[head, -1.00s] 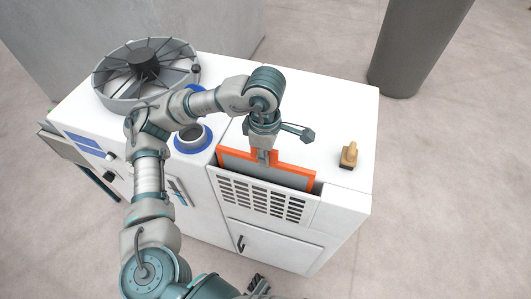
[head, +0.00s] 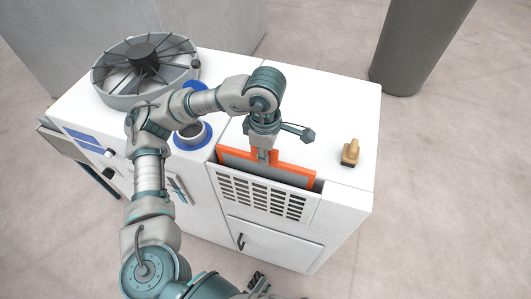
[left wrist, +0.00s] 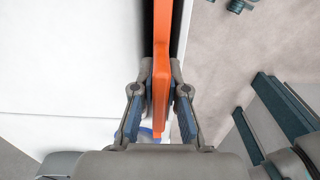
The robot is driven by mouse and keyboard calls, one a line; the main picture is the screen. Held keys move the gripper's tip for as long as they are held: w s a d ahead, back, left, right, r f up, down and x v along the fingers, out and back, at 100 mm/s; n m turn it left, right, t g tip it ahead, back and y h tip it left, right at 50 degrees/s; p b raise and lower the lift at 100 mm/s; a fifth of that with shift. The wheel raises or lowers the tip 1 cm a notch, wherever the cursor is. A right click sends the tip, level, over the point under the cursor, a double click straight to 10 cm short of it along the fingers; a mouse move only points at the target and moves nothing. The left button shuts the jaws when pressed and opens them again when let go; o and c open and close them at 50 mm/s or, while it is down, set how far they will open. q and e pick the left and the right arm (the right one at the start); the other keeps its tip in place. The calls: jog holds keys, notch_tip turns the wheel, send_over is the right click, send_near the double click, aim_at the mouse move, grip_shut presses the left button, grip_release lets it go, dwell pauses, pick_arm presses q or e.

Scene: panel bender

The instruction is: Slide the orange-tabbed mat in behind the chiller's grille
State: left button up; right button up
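The mat (head: 285,173), a grey panel with an orange rim and a raised orange tab, stands upright in the slot of the white chiller behind its grille (head: 262,198). Its upper edge shows above the grille; its lower part is hidden. My left gripper (head: 262,157) is above the slot, pointing down, its fingers on either side of the tab. In the left wrist view the mat (left wrist: 161,45) shows edge-on as an orange strip between the fingertips (left wrist: 161,80), which look closed against it.
On the chiller's top are a large round fan (head: 146,68), a blue-ringed pipe opening (head: 192,135) and a small tan-handled tool (head: 350,152) at right. A dark grey column (head: 418,45) stands behind on the floor. The top around the tool is clear.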

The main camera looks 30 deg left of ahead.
pick_arm(q)
jog(key=o, duration=0.4)
notch_tip(320, 180, up, 12)
jog(key=shift+f, duration=0.1)
dwell(0.4)
dwell(0.4)
